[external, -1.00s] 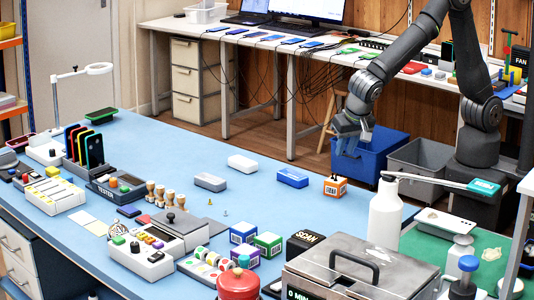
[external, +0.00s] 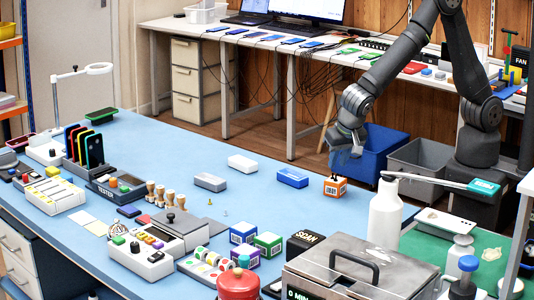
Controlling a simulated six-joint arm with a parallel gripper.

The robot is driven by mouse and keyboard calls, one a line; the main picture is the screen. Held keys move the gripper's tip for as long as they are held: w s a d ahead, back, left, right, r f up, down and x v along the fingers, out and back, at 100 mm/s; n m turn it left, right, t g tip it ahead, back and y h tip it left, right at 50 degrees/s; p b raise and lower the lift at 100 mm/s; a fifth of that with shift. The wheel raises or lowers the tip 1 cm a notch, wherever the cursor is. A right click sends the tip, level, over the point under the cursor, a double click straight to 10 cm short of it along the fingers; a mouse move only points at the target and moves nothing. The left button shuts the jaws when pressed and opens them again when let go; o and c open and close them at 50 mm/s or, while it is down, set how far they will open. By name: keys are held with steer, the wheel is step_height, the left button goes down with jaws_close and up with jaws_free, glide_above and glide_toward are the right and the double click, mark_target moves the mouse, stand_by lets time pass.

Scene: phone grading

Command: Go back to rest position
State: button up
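A blue bin (external: 385,148) and a grey bin (external: 420,160) stand on the floor behind the gripper. A white bottle (external: 385,225) and a lidded metal box (external: 360,275) stand at the front right. Air above the bench middle is clear.

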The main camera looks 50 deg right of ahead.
steer(key=shift+f, duration=0.1)
step_height(320, 180, down, 3)
steer(key=shift+s+a, duration=0.1)
steer(key=v, duration=1.2)
steer(key=x, duration=1.2)
steer(key=shift+f, duration=0.35)
step_height(320, 180, up, 5)
steer(key=shift+f, duration=0.1)
steer(key=w+d+r, duration=0.5)
steer(key=d+r, duration=0.1)
steer(key=d, duration=0.4)
steer(key=n+g+y, duration=0.1)
steer(key=n+y, duration=0.4)
steer(key=n, duration=0.8)
glide_above(338, 182)
steer(key=w+a, duration=0.6)
steer(key=a, duration=0.5)
step_height(338, 182, down, 3)
steer(key=a+f+n+g+y, duration=0.1)
steer(key=a+n, duration=0.4)
steer(key=a, duration=0.2)
steer(key=shift+w+g, duration=0.15)
steer(key=shift+g, duration=0.15)
